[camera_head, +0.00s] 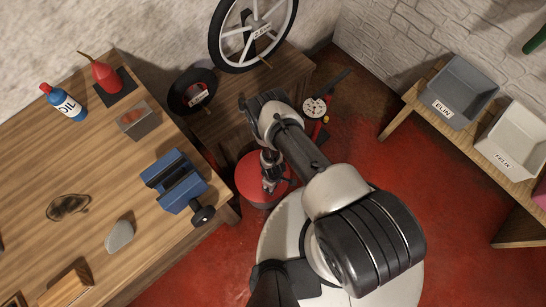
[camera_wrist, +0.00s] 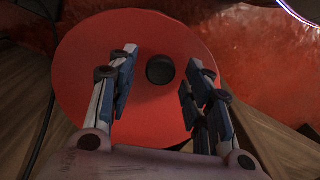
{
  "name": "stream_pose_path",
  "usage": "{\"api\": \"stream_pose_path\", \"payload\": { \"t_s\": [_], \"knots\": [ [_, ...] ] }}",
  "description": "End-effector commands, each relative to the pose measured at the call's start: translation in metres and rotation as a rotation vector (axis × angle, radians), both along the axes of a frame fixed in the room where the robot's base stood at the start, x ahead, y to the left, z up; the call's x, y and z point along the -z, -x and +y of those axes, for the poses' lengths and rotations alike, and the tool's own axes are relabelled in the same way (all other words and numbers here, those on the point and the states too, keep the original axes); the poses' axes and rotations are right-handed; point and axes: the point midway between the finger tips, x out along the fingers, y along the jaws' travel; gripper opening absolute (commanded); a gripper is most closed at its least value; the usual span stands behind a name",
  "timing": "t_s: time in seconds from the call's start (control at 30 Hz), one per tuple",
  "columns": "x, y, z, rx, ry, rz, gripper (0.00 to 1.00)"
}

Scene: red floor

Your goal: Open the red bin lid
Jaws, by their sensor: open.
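The red bin lid (camera_head: 254,178) is a round red disc low by the workbench corner in the head view, partly hidden under my gripper (camera_head: 270,172). In the wrist view the lid (camera_wrist: 95,62) fills the middle, with a round black knob (camera_wrist: 160,69) at its centre. My gripper (camera_wrist: 158,92) is open, and its two fingers reach over the lid on either side of the knob's line. The knob shows between and slightly beyond the fingertips. I cannot tell whether the fingers are level with the knob. The bin body is mostly hidden.
A wooden workbench (camera_head: 60,150) with a blue vise (camera_head: 174,182) stands left of the lid. A small wooden table (camera_head: 225,115) with a spoked wheel (camera_head: 250,35) is behind. Grey bin (camera_head: 459,92) and white bin (camera_head: 513,140) sit on a right bench. Red floor (camera_head: 370,150) is open between.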

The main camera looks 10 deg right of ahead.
Motion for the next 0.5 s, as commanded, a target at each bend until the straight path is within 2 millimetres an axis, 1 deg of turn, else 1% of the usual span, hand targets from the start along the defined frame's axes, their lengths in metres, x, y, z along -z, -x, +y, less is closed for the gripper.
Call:
{"api": "stream_pose_path", "payload": {
  "t_s": [0.13,0.5],
  "knots": [
    [-0.0004,0.0,0.0,0.0,0.0,0.0,0.46],
    [-0.0005,0.0,0.0,0.0,0.0,0.0,0.21]
  ]
}}
